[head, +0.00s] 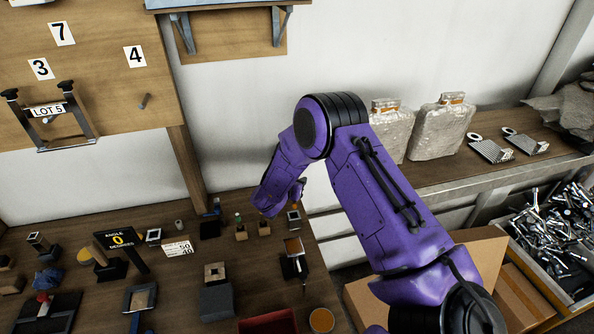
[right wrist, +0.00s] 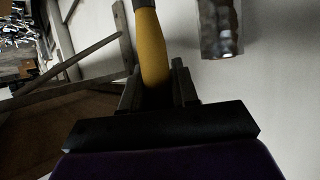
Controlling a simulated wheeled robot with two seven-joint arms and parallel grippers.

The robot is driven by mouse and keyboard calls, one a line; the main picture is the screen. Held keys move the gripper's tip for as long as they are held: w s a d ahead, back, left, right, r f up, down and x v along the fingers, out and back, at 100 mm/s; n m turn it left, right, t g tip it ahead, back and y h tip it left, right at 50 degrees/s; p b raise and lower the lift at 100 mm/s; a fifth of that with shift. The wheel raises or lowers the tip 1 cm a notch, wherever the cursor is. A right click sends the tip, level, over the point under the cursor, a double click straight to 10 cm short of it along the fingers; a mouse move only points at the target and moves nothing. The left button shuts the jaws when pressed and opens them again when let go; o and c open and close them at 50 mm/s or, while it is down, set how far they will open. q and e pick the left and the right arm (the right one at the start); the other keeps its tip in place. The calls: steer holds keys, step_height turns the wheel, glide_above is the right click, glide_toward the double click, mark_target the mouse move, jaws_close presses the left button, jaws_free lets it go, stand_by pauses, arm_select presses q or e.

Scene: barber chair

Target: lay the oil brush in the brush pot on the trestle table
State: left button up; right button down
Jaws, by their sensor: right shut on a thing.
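My right gripper (head: 298,190) is above the back right part of the brown table (head: 190,262); its fingers are mostly hidden by my purple arm in the head view. In the right wrist view the right gripper (right wrist: 158,92) is shut on a yellow handle (right wrist: 151,45) with a dark grey band at its far end. This looks like the oil brush; its bristles are out of frame. I cannot tell which container is the brush pot. A red tray (head: 268,322) and a round orange-topped thing (head: 321,320) are at the table's front edge. My left gripper is not in view.
Wrapped packages (head: 441,128) stand on the right-hand shelf, above a cardboard box (head: 482,262) and a bin of metal parts (head: 560,235).

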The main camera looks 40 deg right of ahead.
steer(key=f+b, duration=0.1)
steer(key=f, duration=0.1)
steer(key=f+b, duration=0.3)
steer(key=f, duration=0.1)
steer(key=shift+w, duration=0.3)
steer(key=shift+s, duration=0.1)
stand_by(1.3)
steer(key=shift+f+b, duration=1)
steer(key=shift+f, duration=0.55)
steer(key=c, duration=0.8)
jaws_free()
